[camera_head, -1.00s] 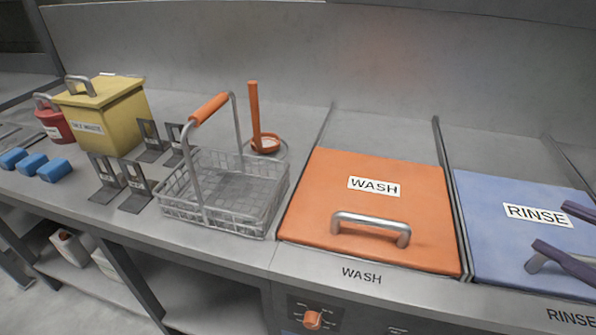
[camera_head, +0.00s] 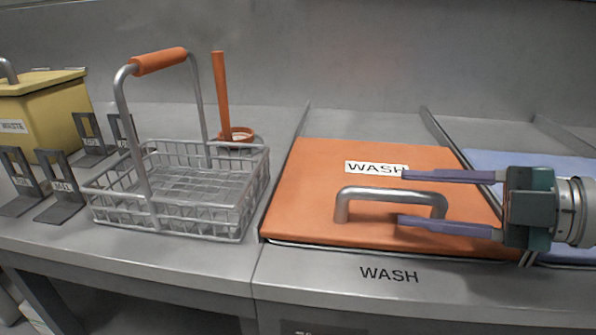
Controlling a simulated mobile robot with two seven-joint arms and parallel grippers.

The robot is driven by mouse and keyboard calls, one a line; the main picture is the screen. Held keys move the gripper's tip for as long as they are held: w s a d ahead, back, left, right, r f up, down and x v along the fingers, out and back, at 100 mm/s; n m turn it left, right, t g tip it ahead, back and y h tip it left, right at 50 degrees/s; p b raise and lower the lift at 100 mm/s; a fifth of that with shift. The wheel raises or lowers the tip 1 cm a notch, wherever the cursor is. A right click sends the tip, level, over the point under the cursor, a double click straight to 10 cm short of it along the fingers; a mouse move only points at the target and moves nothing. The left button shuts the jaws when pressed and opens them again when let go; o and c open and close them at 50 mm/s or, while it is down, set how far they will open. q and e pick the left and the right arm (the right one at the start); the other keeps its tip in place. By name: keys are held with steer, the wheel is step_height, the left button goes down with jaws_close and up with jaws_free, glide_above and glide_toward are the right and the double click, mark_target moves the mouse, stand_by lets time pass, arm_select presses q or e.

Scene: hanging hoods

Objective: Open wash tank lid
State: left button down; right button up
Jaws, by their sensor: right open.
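The orange wash tank lid (camera_head: 315,190), labelled WASH, lies shut in the counter at the centre right. Its metal bar handle (camera_head: 375,194) rises near the front edge. My right gripper (camera_head: 402,198) comes in from the right, its two purple fingers spread apart. One fingertip shows above the handle's right part in the picture and the other below it, over the lid. I cannot tell whether the fingers touch the handle. They hide part of the lid and the end of the WASH label. My left gripper is not in view.
A wire basket (camera_head: 243,217) with an orange-gripped handle stands left of the lid. An orange upright tool (camera_head: 221,95) stands behind it. Metal brackets (camera_head: 62,190) and a yellow waste bin (camera_head: 45,110) are farther left. The blue lid (camera_head: 480,160) is partly behind my right gripper.

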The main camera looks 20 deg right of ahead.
steer(key=shift+x, duration=1.9)
steer(key=shift+c, duration=0.3)
jaws_close()
